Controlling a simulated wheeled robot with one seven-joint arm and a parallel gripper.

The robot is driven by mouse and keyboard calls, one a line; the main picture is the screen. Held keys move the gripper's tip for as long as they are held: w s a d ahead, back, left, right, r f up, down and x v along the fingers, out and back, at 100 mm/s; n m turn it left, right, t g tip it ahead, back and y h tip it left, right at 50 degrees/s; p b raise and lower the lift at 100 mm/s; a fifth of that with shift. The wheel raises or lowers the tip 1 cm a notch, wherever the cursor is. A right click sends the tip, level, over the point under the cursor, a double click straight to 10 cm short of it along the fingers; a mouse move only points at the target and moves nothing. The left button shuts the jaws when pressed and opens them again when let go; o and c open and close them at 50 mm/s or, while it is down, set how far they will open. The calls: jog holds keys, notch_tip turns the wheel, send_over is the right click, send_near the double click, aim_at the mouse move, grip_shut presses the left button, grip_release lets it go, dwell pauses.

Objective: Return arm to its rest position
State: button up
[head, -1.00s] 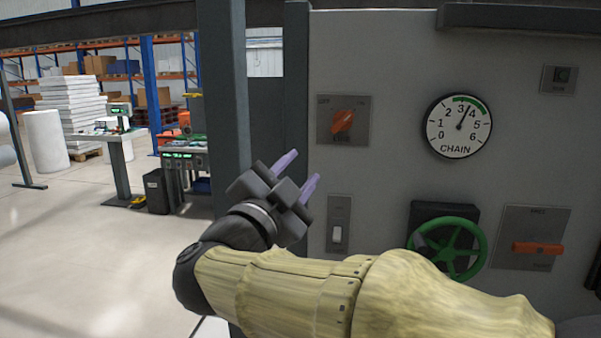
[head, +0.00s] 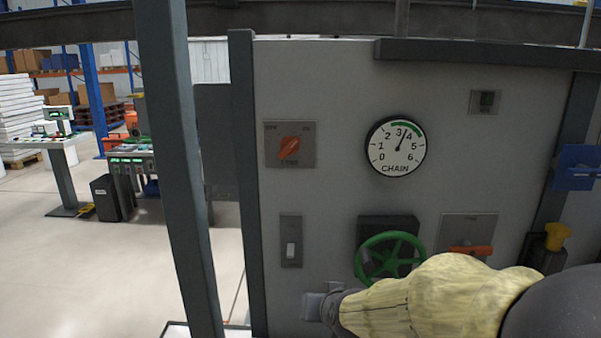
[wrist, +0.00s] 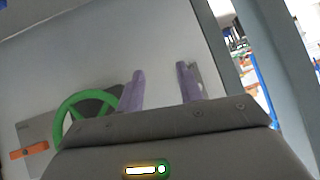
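My gripper shows in the wrist view (wrist: 160,90) with its two purple fingers apart and nothing between them. In the head view my sleeved arm reaches in from the lower right, and its dark end is at the bottom, left of and below the green handwheel (head: 390,257). The handwheel also shows in the wrist view (wrist: 68,110), left of the fingers. The arm covers the handwheel's lower right part and overlaps the bottom of the orange-handled switch (head: 470,250).
The grey control panel (head: 340,200) carries an orange rotary knob (head: 289,148), a CHAIN gauge (head: 396,146) with its needle between 3 and 4, and a white rocker switch (head: 291,250). A grey post (head: 180,170) stands left of the panel. Open floor (head: 60,270) lies farther left.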

jog(key=s+d+f+g+h+p, duration=0.1)
jog(key=s+d+f+g, duration=0.2)
jog(key=s+d, duration=0.2)
jog(key=s+d+f+g+h+p, duration=0.1)
jog(key=s+d+f+g, duration=0.3)
jog(key=s, duration=0.5)
jog(key=shift+s+d+f, duration=0.15)
jog(key=shift+d+f, duration=0.15)
jog(key=shift+d, duration=0.55)
